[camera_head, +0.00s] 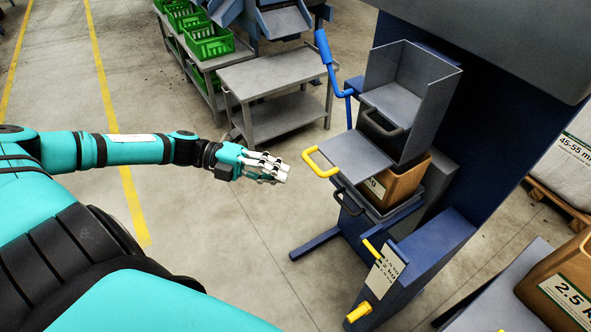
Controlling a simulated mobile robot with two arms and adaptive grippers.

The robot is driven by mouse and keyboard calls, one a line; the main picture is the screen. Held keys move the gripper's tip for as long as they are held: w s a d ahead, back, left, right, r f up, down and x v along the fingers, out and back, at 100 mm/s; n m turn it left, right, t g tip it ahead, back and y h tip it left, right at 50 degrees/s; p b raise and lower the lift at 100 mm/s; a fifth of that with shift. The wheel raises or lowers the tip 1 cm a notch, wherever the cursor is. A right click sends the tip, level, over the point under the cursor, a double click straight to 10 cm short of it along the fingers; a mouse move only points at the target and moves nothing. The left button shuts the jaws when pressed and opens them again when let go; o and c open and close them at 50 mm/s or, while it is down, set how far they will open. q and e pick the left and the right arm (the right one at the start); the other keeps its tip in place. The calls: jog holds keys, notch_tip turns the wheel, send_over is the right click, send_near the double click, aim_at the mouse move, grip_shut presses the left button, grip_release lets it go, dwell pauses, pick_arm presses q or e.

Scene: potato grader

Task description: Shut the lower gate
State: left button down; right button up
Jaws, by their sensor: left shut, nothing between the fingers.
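The gate that I take for the lower one is a flat grey plate (357,158) with a yellow handle (319,163) on its left edge. It sticks out from the blue machine, below the grey upper chute (409,101). My left gripper (279,172) is shut and empty, to the left of the yellow handle and apart from it. A brown crate (403,183) with a label sits beneath the plate, partly hidden by it. My right gripper is not in view.
A blue lever (325,48) rises beside the chute. A blue machine foot (316,243) lies on the floor below. A grey two-shelf cart (277,75) and green crates (208,41) stand at the back. Open floor (240,230) lies below my left gripper.

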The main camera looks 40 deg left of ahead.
pick_arm(q)
jog(key=w, duration=0.1)
jog(key=w+d, duration=0.2)
jog(key=w, duration=0.1)
jog(key=shift+f, duration=0.4)
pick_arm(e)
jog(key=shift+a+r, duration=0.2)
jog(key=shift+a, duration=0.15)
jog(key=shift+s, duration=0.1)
